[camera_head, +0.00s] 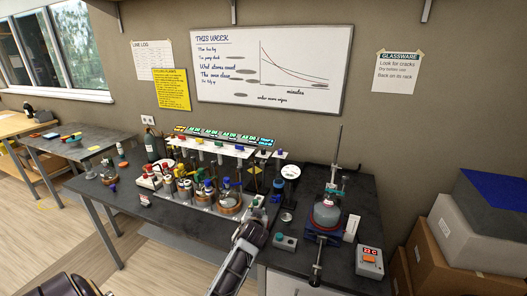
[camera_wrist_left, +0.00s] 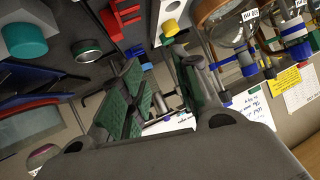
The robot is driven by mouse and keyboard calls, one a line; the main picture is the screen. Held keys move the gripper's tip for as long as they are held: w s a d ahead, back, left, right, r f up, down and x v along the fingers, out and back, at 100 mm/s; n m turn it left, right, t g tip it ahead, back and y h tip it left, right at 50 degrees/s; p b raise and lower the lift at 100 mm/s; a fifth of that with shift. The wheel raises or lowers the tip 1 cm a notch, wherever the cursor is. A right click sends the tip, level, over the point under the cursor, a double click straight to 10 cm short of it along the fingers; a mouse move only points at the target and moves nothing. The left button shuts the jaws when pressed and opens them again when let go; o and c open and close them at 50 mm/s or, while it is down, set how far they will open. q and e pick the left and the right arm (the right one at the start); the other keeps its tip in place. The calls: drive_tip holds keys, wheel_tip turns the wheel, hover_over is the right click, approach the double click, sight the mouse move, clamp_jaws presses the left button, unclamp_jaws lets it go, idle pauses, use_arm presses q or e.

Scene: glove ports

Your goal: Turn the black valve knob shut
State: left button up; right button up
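My left gripper (camera_head: 255,222) is over the front of the dark bench, just left of a small grey box with a teal knob (camera_head: 284,239). In the left wrist view its two green-padded fingers (camera_wrist_left: 160,78) stand apart with a gap between them, and I see nothing clamped. A dark upright fitting (camera_head: 278,185) with a bluish top stands beyond the gripper. I cannot tell whether it is the black valve knob; no black valve knob shows clearly in either view. The teal knob also shows in the left wrist view (camera_wrist_left: 25,40). My right gripper is not in view.
Labelled flasks and bottles (camera_head: 230,200) crowd the bench left of the gripper. A white rack with coloured knobs (camera_head: 230,148) stands behind them. Right are a clamp stand with a flask (camera_head: 327,213) and a red-buttoned box (camera_head: 370,262). The bench's left front is fairly clear.

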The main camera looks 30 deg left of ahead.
use_arm(q)
drive_tip(key=w+a+r+n+t+y, duration=0.1)
drive_tip(key=w+a+r+t, duration=0.1)
drive_tip(key=w+r, duration=0.4)
drive_tip(key=w+a+r+n+t+y, duration=0.1)
drive_tip(key=w+a+r+t+y, duration=0.1)
drive_tip(key=w+a+r, duration=0.3)
drive_tip(key=w+r, duration=0.2)
drive_tip(key=w, duration=0.2)
drive_tip(key=shift+w+a+r+t, duration=0.15)
drive_tip(key=shift+w+t, duration=0.15)
drive_tip(key=shift+w, duration=0.1)
drive_tip(key=shift+w+r, duration=0.1)
drive_tip(key=shift+w, duration=0.05)
